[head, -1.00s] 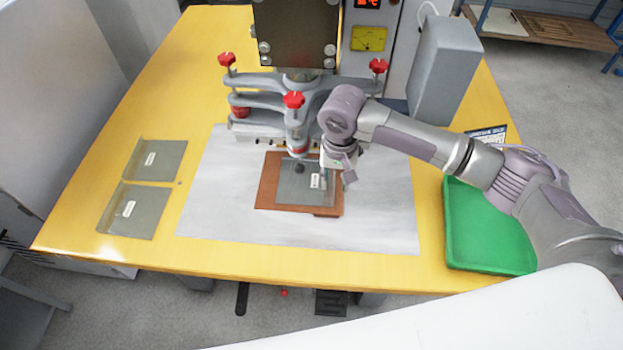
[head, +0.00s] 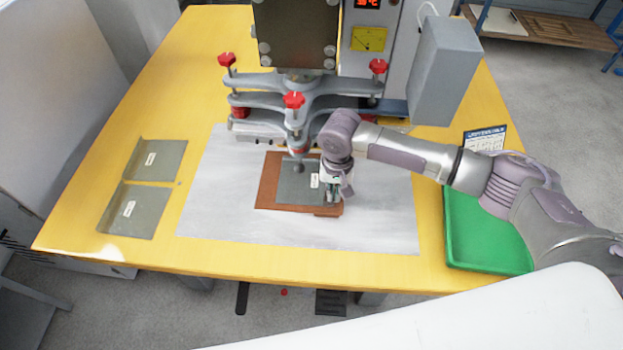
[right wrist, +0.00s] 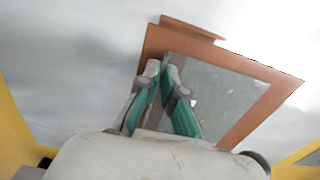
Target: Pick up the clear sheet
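A grey, see-through clear sheet (head: 296,187) with a small white label lies on a brown board (head: 264,194) below the press. The sheet (right wrist: 225,95) and board (right wrist: 185,42) also show in the right wrist view. My right gripper (head: 332,199) points down at the right edge of the sheet. In the right wrist view its teal-padded fingertips (right wrist: 161,70) are close together at the sheet's edge. I cannot tell whether they pinch it. Two similar labelled sheets (head: 163,166) (head: 146,222) lie at the left of the table. My left gripper is not in view.
The grey press with red knobs (head: 293,100) stands right behind the board. A green tray (head: 480,240) is at the right under my right arm. A pale mat (head: 225,215) lies under the board. The yellow table (head: 215,60) is clear at the far left.

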